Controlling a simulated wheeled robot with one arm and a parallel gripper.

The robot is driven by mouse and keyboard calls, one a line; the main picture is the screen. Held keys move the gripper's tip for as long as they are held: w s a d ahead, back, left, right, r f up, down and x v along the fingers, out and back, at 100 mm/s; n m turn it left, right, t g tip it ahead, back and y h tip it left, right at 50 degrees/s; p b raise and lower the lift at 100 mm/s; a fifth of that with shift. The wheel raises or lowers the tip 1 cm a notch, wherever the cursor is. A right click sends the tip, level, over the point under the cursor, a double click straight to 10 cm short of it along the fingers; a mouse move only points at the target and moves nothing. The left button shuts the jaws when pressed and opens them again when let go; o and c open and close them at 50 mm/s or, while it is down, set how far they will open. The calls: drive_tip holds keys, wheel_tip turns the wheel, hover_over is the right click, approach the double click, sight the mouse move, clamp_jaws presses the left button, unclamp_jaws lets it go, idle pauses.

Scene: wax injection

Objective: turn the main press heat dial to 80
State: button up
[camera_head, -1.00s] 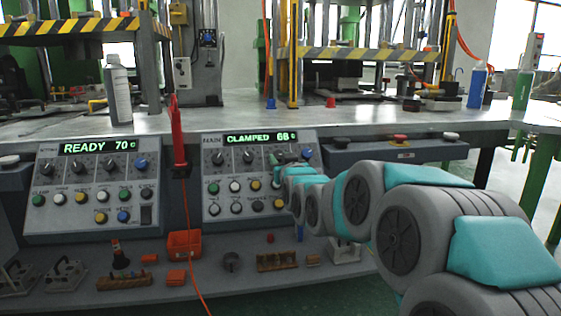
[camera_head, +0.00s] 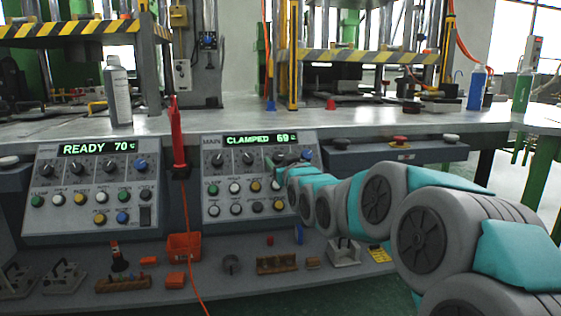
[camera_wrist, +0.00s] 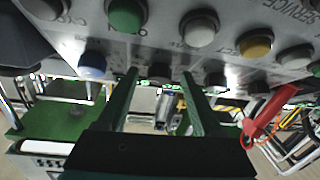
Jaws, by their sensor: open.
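The main press panel (camera_head: 208,190) is the right-hand sloped console in the head view. Its green display (camera_head: 260,139) reads CLAMPED 69 C. A row of dark dials, with a blue knob (camera_head: 306,155) at its right end, sits under the display. The dial labels are too small to read. My gripper (camera_head: 275,161) is at the right part of this row, partly covering a dial there. In the wrist view the open green fingers of my gripper (camera_wrist: 159,74) lie close to the panel's edge. Whether a dial sits between them is unclear.
The left console (camera_head: 35,215) reads READY 70 C. A red handle (camera_head: 177,135) with an orange cord hangs between the consoles. Coloured buttons, including a yellow button (camera_wrist: 256,43), lie near the fingers. A lower shelf holds small tools and an orange bin (camera_head: 184,246).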

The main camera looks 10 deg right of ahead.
drive_tip(key=shift+s, duration=0.1)
drive_tip(key=s, duration=0.7)
drive_tip(key=shift+s+d, duration=0.3)
drive_tip(key=shift+d, duration=0.1)
drive_tip(key=shift+f, duration=0.1)
drive_tip(key=s+a+f+m+g+h+p, duration=0.1)
drive_tip(key=s+f+g+p, duration=0.4)
drive_tip(key=s+f+g, duration=0.95)
drive_tip(key=s+f+g+p, duration=0.1)
drive_tip(key=s+f+g, duration=0.1)
drive_tip(key=s, duration=1.3)
drive_tip(key=s+f+m+g+p, duration=0.1)
drive_tip(key=s+f+g, duration=0.1)
drive_tip(key=s, duration=1.4)
drive_tip(key=shift+f+g+h, duration=0.4)
drive_tip(key=shift+g, duration=0.25)
